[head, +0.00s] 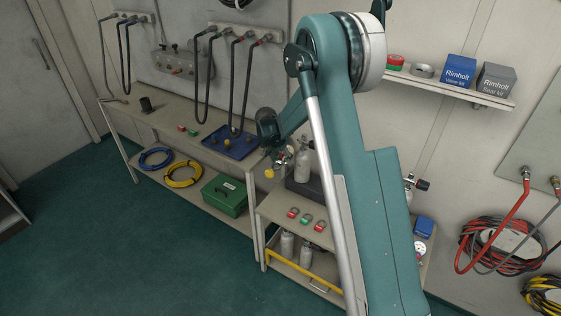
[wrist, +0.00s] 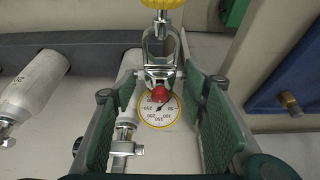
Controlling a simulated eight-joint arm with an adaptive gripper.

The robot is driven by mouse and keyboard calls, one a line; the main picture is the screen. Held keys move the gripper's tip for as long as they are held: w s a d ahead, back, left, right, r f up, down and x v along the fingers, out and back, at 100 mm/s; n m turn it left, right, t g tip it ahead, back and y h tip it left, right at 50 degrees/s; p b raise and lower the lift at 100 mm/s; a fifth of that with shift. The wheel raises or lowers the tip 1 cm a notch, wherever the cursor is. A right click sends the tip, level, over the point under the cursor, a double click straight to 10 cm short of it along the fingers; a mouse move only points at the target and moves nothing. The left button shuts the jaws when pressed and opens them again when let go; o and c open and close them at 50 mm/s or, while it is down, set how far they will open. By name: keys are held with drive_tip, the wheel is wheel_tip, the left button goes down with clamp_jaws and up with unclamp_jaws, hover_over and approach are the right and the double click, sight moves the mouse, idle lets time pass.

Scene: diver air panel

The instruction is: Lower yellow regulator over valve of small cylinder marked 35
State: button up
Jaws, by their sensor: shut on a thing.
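My gripper (wrist: 157,120) is closed around the yellow regulator, between its two green finger pads. In the wrist view the regulator (wrist: 160,50) shows a yellow knob, a metal yoke, a red part and a yellow-rimmed gauge. In the head view its yellow knob (head: 269,174) hangs beside a small grey cylinder (head: 303,164). The wrist view shows one pale cylinder with a metal valve (wrist: 35,85) at left and another valve (wrist: 125,147) below the left finger. The regulator looks apart from the left cylinder; its gap to the nearer valve cannot be told. No marking 35 is readable.
A blue tray (head: 231,143) lies on the bench at left. Another valve with a black knob (head: 421,184) shows right of my arm.

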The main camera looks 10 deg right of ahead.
drive_tip(key=w+d+r+p, duration=0.2)
drive_tip(key=r+p, duration=0.3)
drive_tip(key=r, duration=0.1)
drive_tip(key=w+d+r+p, duration=0.2)
drive_tip(key=r+p, duration=0.2)
drive_tip(key=r, duration=0.2)
drive_tip(key=w+d+r, duration=0.2)
drive_tip(key=d+r, duration=0.1)
drive_tip(key=d, duration=0.7)
drive_tip(key=shift+d+r+p, duration=0.2)
drive_tip(key=shift+r+p, duration=0.15)
drive_tip(key=shift+d+f, duration=0.1)
drive_tip(key=shift+f, duration=0.05)
wheel_tip(320, 180, down, 2)
idle(0.3)
drive_tip(key=shift+s+b, duration=0.1)
drive_tip(key=shift+b, duration=0.4)
drive_tip(key=shift+f+b, duration=1.6)
drive_tip(key=shift+b, duration=0.15)
idle(2.6)
